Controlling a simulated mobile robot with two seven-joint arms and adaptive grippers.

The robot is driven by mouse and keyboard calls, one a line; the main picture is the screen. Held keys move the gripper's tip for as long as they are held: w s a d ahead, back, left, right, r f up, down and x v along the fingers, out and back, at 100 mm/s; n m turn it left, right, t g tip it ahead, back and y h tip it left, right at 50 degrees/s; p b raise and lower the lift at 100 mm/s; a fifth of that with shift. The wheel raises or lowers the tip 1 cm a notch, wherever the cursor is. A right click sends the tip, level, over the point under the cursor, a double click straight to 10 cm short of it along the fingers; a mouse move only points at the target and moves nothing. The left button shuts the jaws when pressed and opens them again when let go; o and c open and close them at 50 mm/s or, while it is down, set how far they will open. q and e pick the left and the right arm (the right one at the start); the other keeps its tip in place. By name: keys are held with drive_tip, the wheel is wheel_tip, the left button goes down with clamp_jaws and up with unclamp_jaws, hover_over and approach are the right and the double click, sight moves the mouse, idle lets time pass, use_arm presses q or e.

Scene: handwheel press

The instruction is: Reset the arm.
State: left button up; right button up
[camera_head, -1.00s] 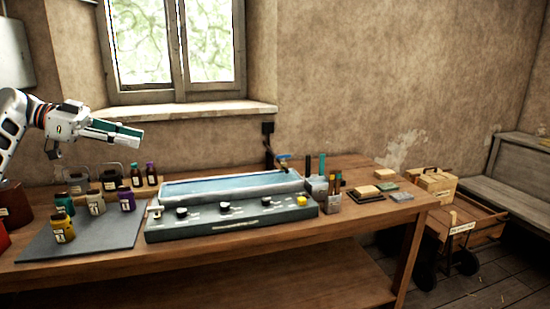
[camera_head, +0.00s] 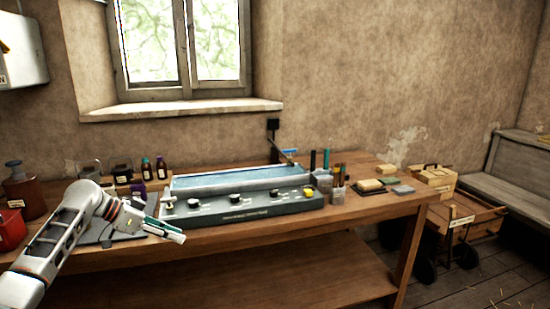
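My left arm comes in from the lower left. Its gripper (camera_head: 178,234) hangs in front of the left end of the grey control unit (camera_head: 245,212), low by the table's front edge. The fingers lie close to each other in this view, and I cannot tell whether they are open or shut. I see nothing held between them. My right gripper is not in view. The unit has black knobs, a yellow knob and a blue-topped tray (camera_head: 225,180) behind it.
Small dark bottles (camera_head: 161,168) stand behind the mat. A brown pump bottle (camera_head: 22,192) and a red container (camera_head: 10,229) are at the far left. Tool holders (camera_head: 337,192) and small blocks (camera_head: 370,185) are right of the unit. A wooden cart (camera_head: 468,222) stands beyond the table.

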use_arm(q)
drive_tip(key=s+d+f+n+y, duration=0.1)
drive_tip(key=s+d+f, duration=0.15)
drive_tip(key=f, duration=0.65)
drive_tip(key=s+d+f+n+t+y+b, duration=0.1)
drive_tip(key=s+f, duration=0.3)
drive_tip(key=f, duration=0.5)
drive_tip(key=s+d+f+n+y, duration=0.1)
drive_tip(key=s+d+f, duration=0.15)
drive_tip(key=f, duration=0.65)
drive_tip(key=s+d+f+n+t+y, duration=0.2)
drive_tip(key=s+f, duration=0.8)
drive_tip(key=s, duration=0.3)
drive_tip(key=s+d+r+t+b, duration=0.1)
drive_tip(key=s, duration=0.8)
drive_tip(key=s+r+n+t+y+b, duration=0.1)
drive_tip(key=s+t, duration=0.1)
drive_tip(key=s, duration=0.7)
drive_tip(key=shift+s+d+r, duration=0.25)
drive_tip(key=shift+d+r, duration=0.05)
drive_tip(key=shift+d, duration=0.1)
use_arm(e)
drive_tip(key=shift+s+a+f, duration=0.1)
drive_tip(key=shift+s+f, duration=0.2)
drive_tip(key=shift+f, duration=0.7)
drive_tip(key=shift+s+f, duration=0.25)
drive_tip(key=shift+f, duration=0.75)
